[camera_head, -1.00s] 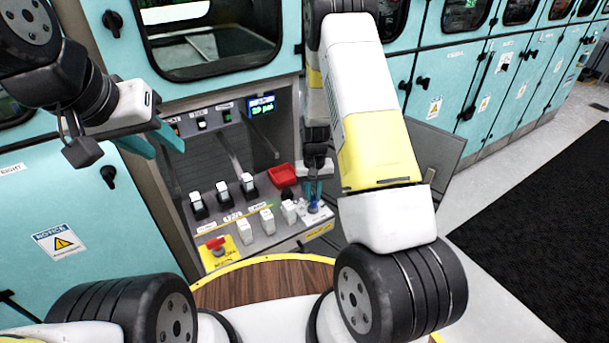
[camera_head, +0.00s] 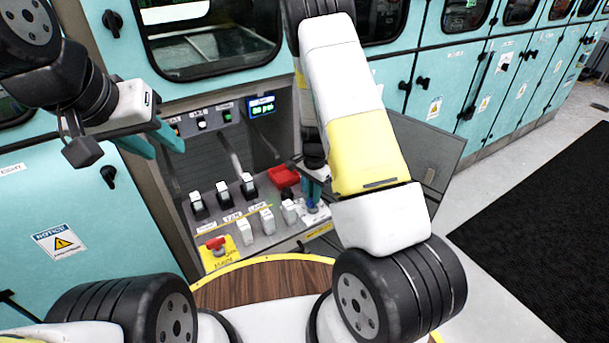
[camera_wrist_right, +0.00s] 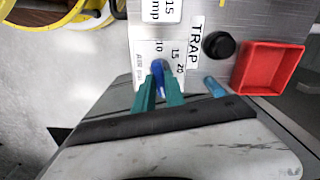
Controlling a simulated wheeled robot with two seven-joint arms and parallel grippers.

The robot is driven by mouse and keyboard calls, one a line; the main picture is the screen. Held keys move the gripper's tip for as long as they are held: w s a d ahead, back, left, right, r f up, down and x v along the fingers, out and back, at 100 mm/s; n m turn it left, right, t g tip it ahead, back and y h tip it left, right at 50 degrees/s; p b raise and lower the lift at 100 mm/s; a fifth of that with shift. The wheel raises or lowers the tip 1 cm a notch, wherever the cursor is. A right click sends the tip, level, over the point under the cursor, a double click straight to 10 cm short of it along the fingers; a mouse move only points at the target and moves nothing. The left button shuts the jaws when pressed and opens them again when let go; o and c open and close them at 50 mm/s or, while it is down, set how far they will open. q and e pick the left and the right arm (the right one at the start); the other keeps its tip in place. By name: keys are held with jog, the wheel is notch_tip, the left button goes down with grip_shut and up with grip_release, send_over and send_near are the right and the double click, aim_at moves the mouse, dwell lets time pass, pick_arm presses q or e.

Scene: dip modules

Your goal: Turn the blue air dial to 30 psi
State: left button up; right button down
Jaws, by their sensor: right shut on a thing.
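The blue air dial (camera_wrist_right: 158,76) sits on the light panel in the right wrist view. Marks 10, 15 and 20 show beside it; the rest of its scale is hidden. My right gripper (camera_wrist_right: 160,88) is shut on the dial, with one teal finger on each side. In the head view the right gripper (camera_head: 313,192) reaches down to the panel's right corner, largely covering the dial. My left gripper (camera_head: 170,143) is open and empty, held up left of the panel.
A red tray (camera_wrist_right: 272,68) and a black button (camera_wrist_right: 219,45) are close to the dial. White switches (camera_head: 245,230) and a red stop button (camera_head: 215,243) line the console. A lit display (camera_head: 262,105) hangs above; its figures are too small to read surely.

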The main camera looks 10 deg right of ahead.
jog(key=shift+m, duration=1.3)
jog(key=c, duration=1.4)
grip_release()
jog(key=shift+r, duration=3.95)
